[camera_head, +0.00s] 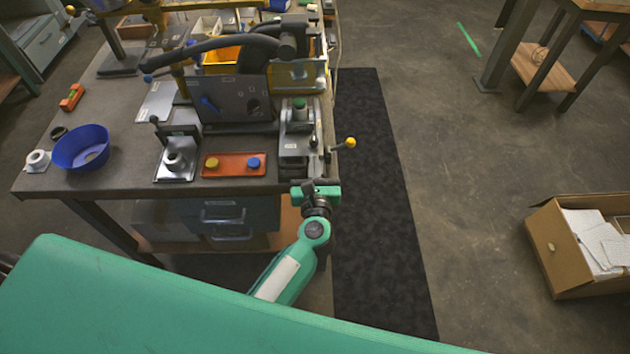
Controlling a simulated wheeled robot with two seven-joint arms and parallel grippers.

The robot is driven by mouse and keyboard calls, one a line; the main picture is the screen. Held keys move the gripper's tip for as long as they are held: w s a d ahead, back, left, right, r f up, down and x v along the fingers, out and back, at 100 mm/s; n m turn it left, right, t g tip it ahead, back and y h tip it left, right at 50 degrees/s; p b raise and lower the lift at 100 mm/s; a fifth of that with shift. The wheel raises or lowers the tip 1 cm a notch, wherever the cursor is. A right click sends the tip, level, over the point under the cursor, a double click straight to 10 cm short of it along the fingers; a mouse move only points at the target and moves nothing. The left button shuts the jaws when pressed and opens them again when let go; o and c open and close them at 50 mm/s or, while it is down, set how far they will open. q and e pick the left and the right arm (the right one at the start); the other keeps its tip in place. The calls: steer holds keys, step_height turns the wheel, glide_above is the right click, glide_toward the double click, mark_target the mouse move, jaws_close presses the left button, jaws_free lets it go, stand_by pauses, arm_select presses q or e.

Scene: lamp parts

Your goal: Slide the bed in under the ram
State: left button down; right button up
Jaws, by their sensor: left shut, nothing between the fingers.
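A grey metal fixture (298,152) stands at the workbench's right front corner, with a green-topped round part on it. It looks like the bed, though I cannot be sure. A lever with a yellow ball (350,143) sticks out to its right. The ram cannot be told apart clearly; the upright grey panel (235,99) and the dark arm behind hide much of the machinery. My left gripper (314,184) is shut and empty at the bench's front right edge, just in front of the fixture; whether it touches is unclear. My right gripper is not in view.
The workbench (120,152) also holds a blue bowl (81,148), an orange tray (234,164) with two round pieces, and a grey clamp-like fixture (175,160). A dark mat (375,200) lies along its right side. A cardboard box (552,248) stands at far right.

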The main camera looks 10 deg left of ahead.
mark_target(300, 139)
arm_select(q)
steer(key=shift+x, duration=1.45)
